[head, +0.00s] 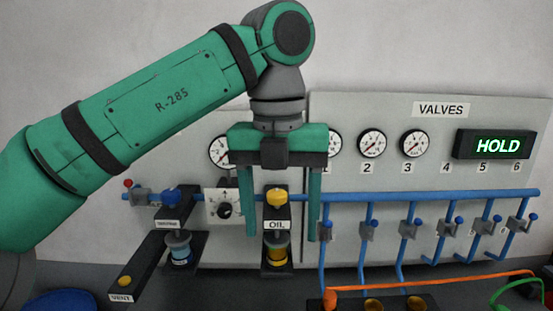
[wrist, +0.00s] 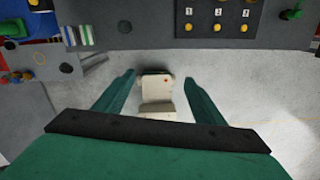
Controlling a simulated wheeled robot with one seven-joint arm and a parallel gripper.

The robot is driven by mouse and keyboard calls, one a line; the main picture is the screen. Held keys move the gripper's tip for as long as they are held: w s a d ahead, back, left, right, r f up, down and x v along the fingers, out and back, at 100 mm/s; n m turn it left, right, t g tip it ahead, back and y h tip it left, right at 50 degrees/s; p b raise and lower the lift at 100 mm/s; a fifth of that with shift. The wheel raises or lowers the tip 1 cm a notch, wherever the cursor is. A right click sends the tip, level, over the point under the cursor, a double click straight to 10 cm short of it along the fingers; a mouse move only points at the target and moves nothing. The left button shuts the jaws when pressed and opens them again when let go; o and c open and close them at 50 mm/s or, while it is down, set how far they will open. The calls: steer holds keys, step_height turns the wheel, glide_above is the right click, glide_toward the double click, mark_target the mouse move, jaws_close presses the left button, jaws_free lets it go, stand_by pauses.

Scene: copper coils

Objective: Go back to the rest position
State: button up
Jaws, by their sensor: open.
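My gripper (head: 280,238) hangs pointing down from my green arm, in front of the valve panel (head: 430,185). Its two fingers are wide apart, with nothing held between them. In the head view the fingers flank the yellow-topped OIL unit (head: 277,224), but the gripper looks nearer to the camera and I see no contact. In the wrist view the open gripper (wrist: 158,76) shows from above, over grey floor. A pale block-like shape lies well below, between the fingers; I cannot tell what it is.
A blue pipe (head: 400,194) with several valve branches runs along the panel. Round gauges (head: 372,144) and a lit HOLD display (head: 493,145) are above it. The black VENT bar (head: 140,268) juts out at left. An orange hose (head: 430,284) lies at front right.

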steer(key=w+d+f+n+t+h, duration=0.5)
steer(key=w+d+f+n+h, duration=0.6)
steer(key=w+d+f+h, duration=0.55)
steer(key=s+a+f+n+t+y, duration=0.1)
steer(key=s+f+n+t+y, duration=0.2)
steer(key=f+n, duration=0.4)
steer(key=s+a+f+n+t+y, duration=0.2)
steer(key=f+n+t, duration=0.3)
steer(key=f, duration=0.5)
steer(key=s+a+f+n+t+y, duration=0.1)
steer(key=s+f+n+t+y, duration=0.2)
steer(key=f+n, duration=0.5)
steer(key=shift+s+a+f+n+t+y, duration=0.15)
steer(key=shift+s+a+n+t+y, duration=0.1)
steer(key=shift+n+y, duration=0.25)
steer(key=shift+s+a+f+n+t+y, duration=0.15)
steer(key=shift+n+t+y, duration=0.1)
steer(key=shift+n+y, duration=0.2)
steer(key=s+a+f+n+y, duration=0.5)
steer(key=s+f, duration=0.4)
steer(key=s, duration=0.3)
steer(key=s+a+g+y, duration=0.1)
steer(key=s+a, duration=0.2)
steer(key=s, duration=0.9)
steer(key=s+a+y, duration=0.1)
steer(key=s+a, duration=0.3)
steer(key=s, duration=0.8)
steer(key=shift+s+a+g, duration=0.2)
steer(key=shift+a+g, duration=0.05)
steer(key=shift+g, duration=0.15)
